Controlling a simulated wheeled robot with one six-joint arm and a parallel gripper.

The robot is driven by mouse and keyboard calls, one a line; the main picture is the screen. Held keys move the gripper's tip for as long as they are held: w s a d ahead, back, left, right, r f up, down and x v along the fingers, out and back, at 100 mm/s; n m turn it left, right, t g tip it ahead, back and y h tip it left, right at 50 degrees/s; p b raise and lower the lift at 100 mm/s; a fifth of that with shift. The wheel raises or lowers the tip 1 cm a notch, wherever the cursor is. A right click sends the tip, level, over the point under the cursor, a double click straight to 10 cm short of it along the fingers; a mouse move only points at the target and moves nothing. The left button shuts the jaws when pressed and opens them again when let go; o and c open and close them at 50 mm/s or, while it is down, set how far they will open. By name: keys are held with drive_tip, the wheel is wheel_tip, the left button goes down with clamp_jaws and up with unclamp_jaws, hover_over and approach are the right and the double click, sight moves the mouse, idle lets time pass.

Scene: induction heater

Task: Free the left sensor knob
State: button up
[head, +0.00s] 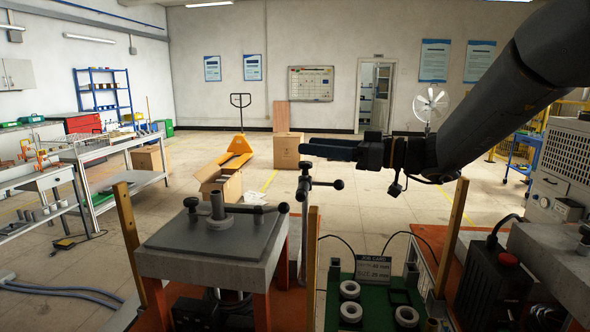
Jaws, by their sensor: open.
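My gripper (308,148) reaches in from the upper right, pointing left, with its jaws open and nothing seen between them. Just below its fingertips is a dark handle (305,187) with ball ends, one (338,184) sticking out to the right. A grey-topped block (180,244) at the lower left carries an upright metal post (217,206). A round black knob (191,203) stands on the block left of the post, and a black lever (248,209) runs right from it. I cannot tell which of these is the left sensor knob.
A green tray (340,272) with several pale rings and a small sign (374,269) lies right of the block. Wooden posts (128,235) rise around the bench. A black box with a red button (508,259) and a grey machine (568,160) stand at the right.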

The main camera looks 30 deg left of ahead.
wheel_tip(320, 180, down, 5)
drive_tip(key=w+b, duration=0.2)
drive_tip(key=b, duration=0.2)
drive_tip(key=a+p, duration=0.2)
drive_tip(key=a, duration=0.5)
drive_tip(key=shift+s+a+p, duration=0.3)
drive_tip(key=shift+s+a, duration=0.05)
drive_tip(key=c, duration=1)
